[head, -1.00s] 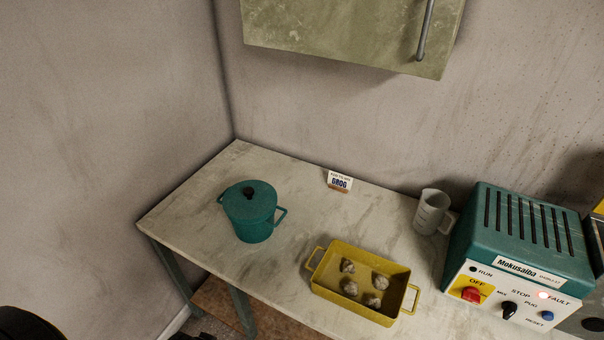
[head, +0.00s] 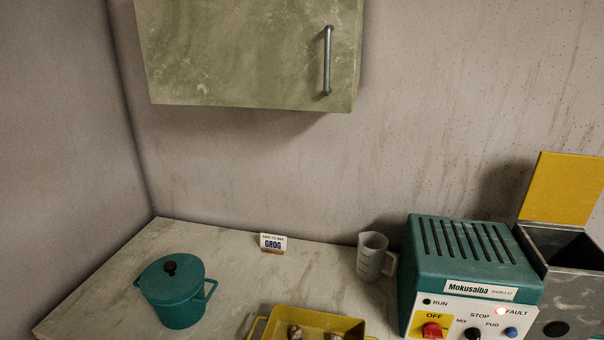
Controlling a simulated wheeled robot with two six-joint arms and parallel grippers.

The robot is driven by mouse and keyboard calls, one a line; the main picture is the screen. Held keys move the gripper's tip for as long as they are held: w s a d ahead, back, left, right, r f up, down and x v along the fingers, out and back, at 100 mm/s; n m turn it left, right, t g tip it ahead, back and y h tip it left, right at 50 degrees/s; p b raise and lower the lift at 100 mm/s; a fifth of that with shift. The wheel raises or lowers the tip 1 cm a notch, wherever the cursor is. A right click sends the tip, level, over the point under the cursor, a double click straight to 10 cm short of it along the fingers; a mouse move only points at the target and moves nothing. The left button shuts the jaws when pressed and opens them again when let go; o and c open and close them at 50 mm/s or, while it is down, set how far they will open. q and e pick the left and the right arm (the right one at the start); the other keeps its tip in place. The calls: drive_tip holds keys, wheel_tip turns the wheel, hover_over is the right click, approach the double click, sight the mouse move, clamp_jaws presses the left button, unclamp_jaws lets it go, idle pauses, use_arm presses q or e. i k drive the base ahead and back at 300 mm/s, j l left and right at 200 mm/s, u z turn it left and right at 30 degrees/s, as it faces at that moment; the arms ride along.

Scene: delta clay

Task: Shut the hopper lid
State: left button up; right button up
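The hopper (head: 573,284) is a grey metal box at the right edge, beside the teal machine. Its yellow lid (head: 562,188) stands raised at the back, and the dark opening shows in front of it. The teal machine (head: 462,250) is labelled Mokusaiba and has a front panel with a red OFF knob (head: 432,330), a black knob, a blue button and a lit light by FAULT. Neither of my grippers shows in the head view.
A teal lidded pot (head: 177,300) stands on the pale worktop (head: 112,290) at left. A yellow tray (head: 322,318) with lumps is at the front, cut off below. A measuring jug (head: 372,257) and a GROG card (head: 272,243) stand at the back. A green cabinet (head: 245,55) hangs above.

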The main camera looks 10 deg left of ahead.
sight(564, 187)
drive_tip(key=z, duration=0.4)
drive_tip(key=k+z, duration=0.15)
drive_tip(key=z, duration=0.25)
drive_tip(key=k+z, duration=0.1)
drive_tip(key=z, duration=0.35)
drive_tip(key=l, duration=0.95)
